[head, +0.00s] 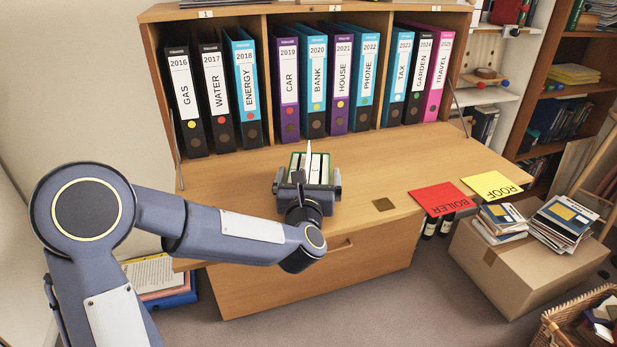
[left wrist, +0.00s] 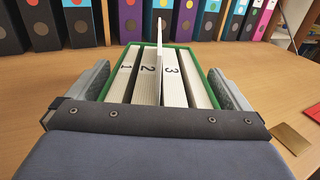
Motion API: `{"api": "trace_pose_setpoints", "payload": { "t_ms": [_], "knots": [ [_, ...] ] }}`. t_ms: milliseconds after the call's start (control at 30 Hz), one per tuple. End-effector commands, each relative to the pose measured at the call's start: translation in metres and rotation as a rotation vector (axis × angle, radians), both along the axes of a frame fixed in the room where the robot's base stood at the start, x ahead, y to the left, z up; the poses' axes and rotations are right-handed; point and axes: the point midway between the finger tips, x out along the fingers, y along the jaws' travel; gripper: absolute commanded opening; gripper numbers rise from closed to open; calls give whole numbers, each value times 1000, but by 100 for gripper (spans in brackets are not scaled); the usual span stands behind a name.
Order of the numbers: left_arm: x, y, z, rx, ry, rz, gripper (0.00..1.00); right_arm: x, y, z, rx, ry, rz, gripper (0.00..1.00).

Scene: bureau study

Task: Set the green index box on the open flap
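The green index box (head: 311,169) holds several pale cards with one tall divider standing up. It is over the middle of the open flap (head: 400,155), in front of the binders. My left gripper (head: 308,183) has one finger on each side of the box, close against its sides. In the left wrist view the box (left wrist: 207,88) fills the space between the fingers, with cards marked 1, 2 and 3. Its lower part is hidden by the gripper, so I cannot tell whether it touches the flap. My right gripper is not in view.
A row of labelled binders (head: 314,85) stands behind the flap. A small brass plate (head: 383,204) lies near the flap's front edge. A red BOILER folder (head: 441,198) and a yellow ROOF folder (head: 491,186) are at the right.

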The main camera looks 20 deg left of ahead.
Motion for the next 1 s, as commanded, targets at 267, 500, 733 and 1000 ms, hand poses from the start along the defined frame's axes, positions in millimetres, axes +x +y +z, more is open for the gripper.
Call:
{"api": "trace_pose_setpoints", "payload": {
  "t_ms": [267, 500, 733, 1000],
  "knots": [
    [-11, -3, 2, 0, 1, -3, 100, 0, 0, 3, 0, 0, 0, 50],
    [-62, -13, 2, 2, -1, -3, 100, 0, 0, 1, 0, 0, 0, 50],
    [-102, -22, 2, 1, -1, -4, 100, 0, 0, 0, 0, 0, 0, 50],
    [-118, -24, 2, 1, 1, 0, 100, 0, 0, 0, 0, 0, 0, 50]
  ]
}}
